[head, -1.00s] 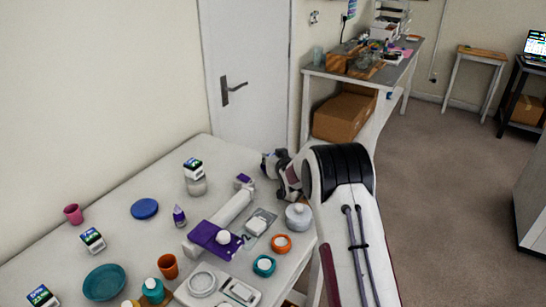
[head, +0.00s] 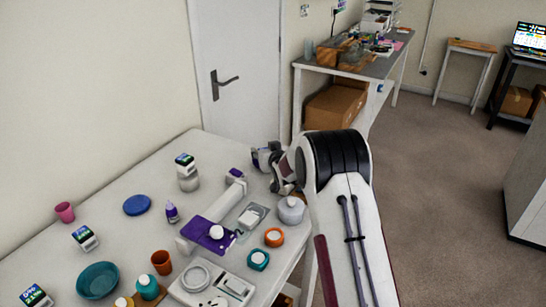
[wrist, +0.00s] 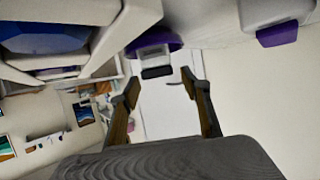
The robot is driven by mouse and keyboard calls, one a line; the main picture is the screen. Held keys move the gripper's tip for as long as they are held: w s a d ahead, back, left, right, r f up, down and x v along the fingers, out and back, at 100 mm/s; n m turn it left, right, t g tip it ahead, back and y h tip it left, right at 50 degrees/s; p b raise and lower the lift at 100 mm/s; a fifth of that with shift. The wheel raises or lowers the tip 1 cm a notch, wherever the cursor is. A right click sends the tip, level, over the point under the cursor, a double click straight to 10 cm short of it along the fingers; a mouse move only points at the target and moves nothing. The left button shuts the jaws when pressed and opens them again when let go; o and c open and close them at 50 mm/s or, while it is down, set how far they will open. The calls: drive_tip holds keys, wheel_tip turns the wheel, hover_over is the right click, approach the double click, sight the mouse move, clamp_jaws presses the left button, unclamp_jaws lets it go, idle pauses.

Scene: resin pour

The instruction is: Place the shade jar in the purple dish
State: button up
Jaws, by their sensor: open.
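My gripper shows in the wrist view (wrist: 159,77), with its two fingers apart and nothing between them. In the head view its fingers cannot be made out beside my arm at the table's far right. A flat purple dish or tray (head: 199,225) lies near the table's middle, with a round white piece (head: 216,232) on it. I cannot tell for sure which thing is the shade jar. A clear jar (head: 189,182) with a small display above it stands at the back. A white lidded jar (head: 291,211) stands at the right, near my arm. A purple-rimmed object (wrist: 170,41) is beyond the fingertips.
A blue dish (head: 137,205), a teal bowl (head: 98,281), a pink cup (head: 65,212) and an orange cup (head: 161,263) stand on the left half. Orange and teal rings and a small purple bottle (head: 171,212) are nearby. Bare table lies along the back edge.

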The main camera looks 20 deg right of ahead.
drive_tip(key=v, duration=1)
drive_tip(key=shift+s, duration=0.2)
idle(0.5)
drive_tip(key=shift+r, duration=0.1)
drive_tip(key=s+a+r+g, duration=0.1)
drive_tip(key=s+r, duration=0.3)
drive_tip(key=s, duration=0.3)
drive_tip(key=s+a+r+g, duration=0.1)
drive_tip(key=s+r, duration=0.3)
drive_tip(key=s, duration=0.3)
drive_tip(key=s+r+g, duration=0.2)
drive_tip(key=s+r, duration=0.2)
drive_tip(key=s, duration=0.3)
drive_tip(key=s+a+g, duration=0.2)
drive_tip(key=s, duration=1.3)
drive_tip(key=s+a+f+g, duration=0.1)
drive_tip(key=s+a, duration=0.1)
drive_tip(key=s, duration=1.3)
drive_tip(key=shift+f+g, duration=0.25)
drive_tip(key=shift+g, duration=0.15)
